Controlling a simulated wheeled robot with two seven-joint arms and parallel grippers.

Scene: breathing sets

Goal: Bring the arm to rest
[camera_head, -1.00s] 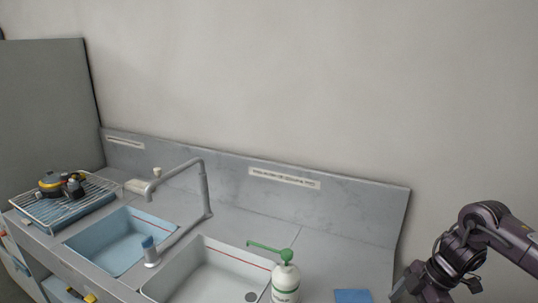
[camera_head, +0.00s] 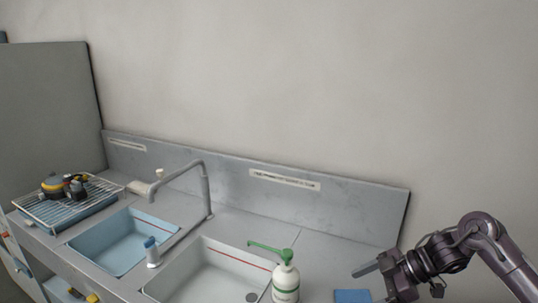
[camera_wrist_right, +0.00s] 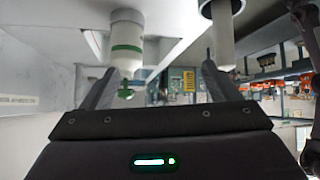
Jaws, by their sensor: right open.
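My right gripper (camera_head: 367,284) is at the lower right of the head view, with its fingers pointing left above the right end of the counter. It is open, and nothing shows held in it. In the right wrist view the two fingers (camera_wrist_right: 157,72) are spread apart. The white bottle with a green pump (camera_head: 286,281) stands on the counter to the left of the gripper, apart from it. It also shows upside down beyond the fingers in the wrist view (camera_wrist_right: 127,36). My left gripper is not in view.
A blue pad (camera_head: 350,296) lies on the counter by the gripper. A white basin (camera_head: 215,272), a blue basin (camera_head: 118,247) and a faucet (camera_head: 206,185) are further left. A wire rack (camera_head: 95,190) with gear is at far left. A backsplash (camera_head: 345,205) runs behind.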

